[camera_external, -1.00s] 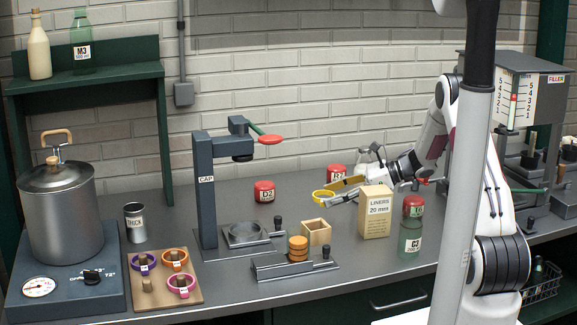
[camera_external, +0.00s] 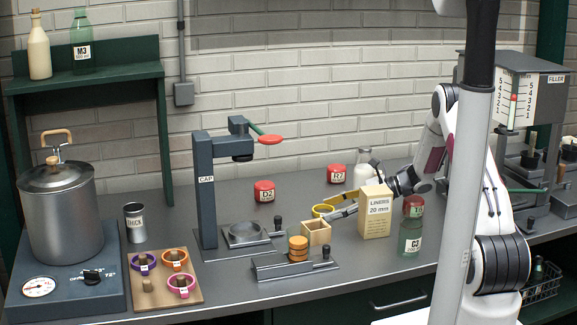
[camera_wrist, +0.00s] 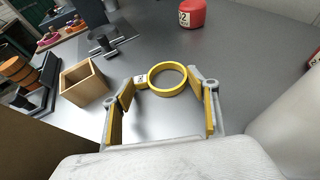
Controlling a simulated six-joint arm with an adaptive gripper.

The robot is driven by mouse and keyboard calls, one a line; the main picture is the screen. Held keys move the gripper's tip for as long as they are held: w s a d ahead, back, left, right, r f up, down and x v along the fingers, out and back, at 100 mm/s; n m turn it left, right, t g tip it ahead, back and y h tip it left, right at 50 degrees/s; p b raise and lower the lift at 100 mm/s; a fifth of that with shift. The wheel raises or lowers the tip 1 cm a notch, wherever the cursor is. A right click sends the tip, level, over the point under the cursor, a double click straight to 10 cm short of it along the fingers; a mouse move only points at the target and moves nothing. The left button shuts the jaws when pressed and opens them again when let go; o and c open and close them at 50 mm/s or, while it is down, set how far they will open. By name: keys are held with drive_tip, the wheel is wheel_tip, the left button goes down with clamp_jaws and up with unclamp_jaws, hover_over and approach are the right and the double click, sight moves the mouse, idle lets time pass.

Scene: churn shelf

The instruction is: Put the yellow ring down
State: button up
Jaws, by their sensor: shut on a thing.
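The yellow ring (camera_external: 322,210) is at the tips of my gripper (camera_external: 336,213), just behind the small open wooden box. In the wrist view the ring (camera_wrist: 168,79) shows as a round band with a small white-labelled tab on its left, close to the left finger pad. My gripper (camera_wrist: 166,98) is shut on the ring, low over the grey bench. I cannot tell from these views whether the ring touches the bench. The pegboard (camera_external: 192,292) at the front left holds purple, orange and pink rings, and one short peg there is bare.
The wooden box (camera_external: 316,233) and the liners carton (camera_external: 376,212) stand close to my gripper. The cap press (camera_external: 206,190) is to the left. Red jars D2 (camera_external: 264,191) and R7 (camera_external: 337,174) stand behind. A green bottle (camera_external: 410,238) is at right.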

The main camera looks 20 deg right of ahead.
drive_tip(key=shift+f, duration=0.1)
drive_tip(key=o, duration=0.7)
drive_tip(key=shift+o, duration=0.2)
drive_tip(key=shift+r, duration=0.2)
drive_tip(key=shift+s+d+r, duration=0.25)
drive_tip(key=shift+d, duration=0.4)
drive_tip(key=shift+s+d+r, duration=0.3)
drive_tip(key=shift+d+r, duration=0.3)
drive_tip(key=shift+d, duration=0.05)
wheel_tip(320, 180, up, 5)
drive_tip(key=shift+r, duration=0.7)
